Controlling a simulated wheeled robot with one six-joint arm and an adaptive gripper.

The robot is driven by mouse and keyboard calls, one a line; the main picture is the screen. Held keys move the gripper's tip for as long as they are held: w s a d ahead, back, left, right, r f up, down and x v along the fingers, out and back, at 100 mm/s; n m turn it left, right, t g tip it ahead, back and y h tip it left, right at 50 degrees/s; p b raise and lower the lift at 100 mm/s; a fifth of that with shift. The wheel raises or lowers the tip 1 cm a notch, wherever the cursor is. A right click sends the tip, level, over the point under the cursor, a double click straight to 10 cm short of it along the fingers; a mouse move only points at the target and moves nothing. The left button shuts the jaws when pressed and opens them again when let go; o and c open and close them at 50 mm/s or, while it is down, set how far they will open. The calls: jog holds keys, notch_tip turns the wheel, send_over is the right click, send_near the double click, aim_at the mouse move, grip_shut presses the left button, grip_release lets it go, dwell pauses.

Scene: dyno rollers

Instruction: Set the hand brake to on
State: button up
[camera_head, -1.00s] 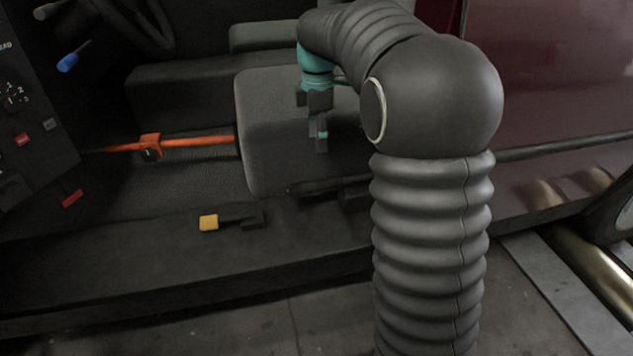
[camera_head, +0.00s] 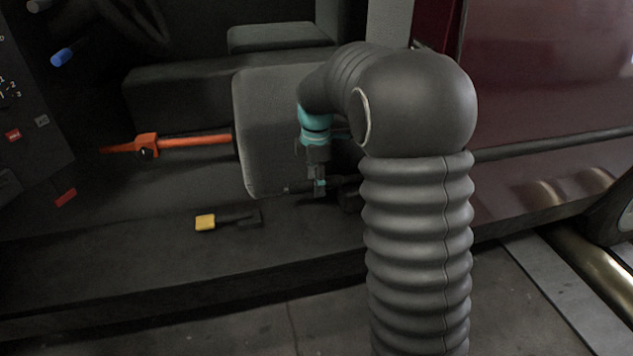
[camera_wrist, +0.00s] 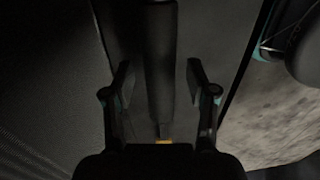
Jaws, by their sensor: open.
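A dark, rod-like lever, which I take for the hand brake (camera_head: 297,189), lies low along the seat's near side in the head view. In the wrist view a dark cylindrical handle (camera_wrist: 160,40) runs down the middle, with a small yellow patch at its lower end. My gripper (camera_head: 319,187) points down at the lever beside the seat. In the wrist view my gripper (camera_wrist: 160,72) is open, with one finger on each side of the handle and a visible gap on both sides. The head view hides part of the lever behind my gripper and arm.
The grey seat (camera_head: 262,120) stands just behind my gripper. An orange bar (camera_head: 185,142) reaches left from the seat. A dark control panel (camera_head: 25,130) stands at far left. Maroon bodywork (camera_head: 550,90) is at right.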

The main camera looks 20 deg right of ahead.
aim_at(327, 178)
grip_shut()
jog(key=shift+d+r+p, duration=0.1)
jog(key=shift+r+p, duration=0.35)
jog(key=shift+p, duration=0.1)
jog(key=r+y+p, duration=0.1)
jog(key=r, duration=0.1)
jog(key=d+r+y+p, duration=0.1)
jog(key=r+y, duration=0.1)
jog(key=r, duration=0.1)
jog(key=d+r+y+p, duration=0.1)
jog(key=r+y+p, duration=0.1)
jog(key=shift+d+r, duration=0.15)
jog(key=shift+d, duration=0.1)
grip_release()
jog(key=shift+d+r, duration=0.1)
